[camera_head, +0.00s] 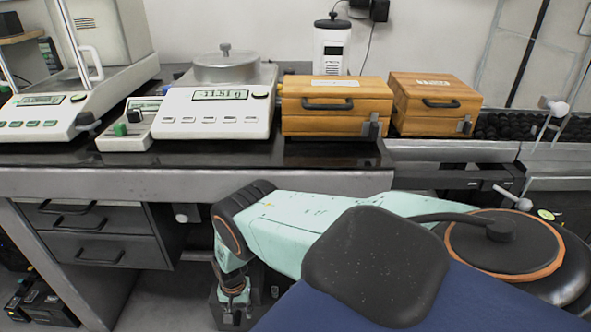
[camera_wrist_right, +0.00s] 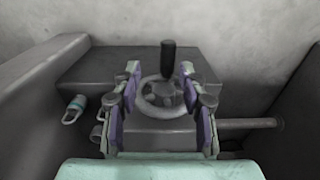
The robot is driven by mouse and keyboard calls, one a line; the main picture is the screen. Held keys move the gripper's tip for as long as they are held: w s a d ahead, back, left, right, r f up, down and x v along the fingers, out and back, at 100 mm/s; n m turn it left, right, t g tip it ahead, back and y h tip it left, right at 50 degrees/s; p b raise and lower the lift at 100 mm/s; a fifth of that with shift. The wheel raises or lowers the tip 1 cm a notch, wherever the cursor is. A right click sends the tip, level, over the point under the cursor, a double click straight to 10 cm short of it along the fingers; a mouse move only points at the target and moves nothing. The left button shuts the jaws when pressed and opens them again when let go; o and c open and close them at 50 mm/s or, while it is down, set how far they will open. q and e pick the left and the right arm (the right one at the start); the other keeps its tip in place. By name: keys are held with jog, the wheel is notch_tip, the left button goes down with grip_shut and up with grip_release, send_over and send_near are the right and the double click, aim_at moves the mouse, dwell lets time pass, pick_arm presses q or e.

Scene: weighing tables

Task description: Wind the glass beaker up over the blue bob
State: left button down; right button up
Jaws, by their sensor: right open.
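In the right wrist view a small grey handwheel (camera_wrist_right: 150,99) sits on the face of a dark grey block (camera_wrist_right: 105,72). A black crank handle (camera_wrist_right: 168,60) stands up from it. My right gripper (camera_wrist_right: 159,78) is open, its two fingers on either side of the wheel in the picture. I cannot tell whether they touch it. In the head view my right gripper (camera_head: 233,297) hangs low, in front of the bench. I make out no glass beaker and no blue bob in either view. My left gripper is not in view.
A balance (camera_head: 215,115) and two wooden boxes (camera_head: 335,120) (camera_head: 430,122) stand on the dark bench (camera_head: 210,155). Another balance (camera_head: 40,118) is at the left. Drawers (camera_head: 95,250) are below. In the wrist view a metal rod (camera_wrist_right: 248,123) sticks out right of the wheel.

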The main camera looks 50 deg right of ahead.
jog(key=s+a+r+n, duration=0.2)
jog(key=s+r, duration=0.1)
jog(key=s, duration=0.5)
jog(key=s+a+r+n, duration=0.1)
jog(key=s+r+n, duration=0.2)
jog(key=s, duration=0.6)
jog(key=s+a+r+n+h, duration=0.1)
jog(key=s+r, duration=0.3)
jog(key=s, duration=0.4)
jog(key=shift+s+a+r+n+p, duration=0.3)
jog(key=shift+s+a+r+n, duration=0.05)
jog(key=shift+a+n, duration=0.5)
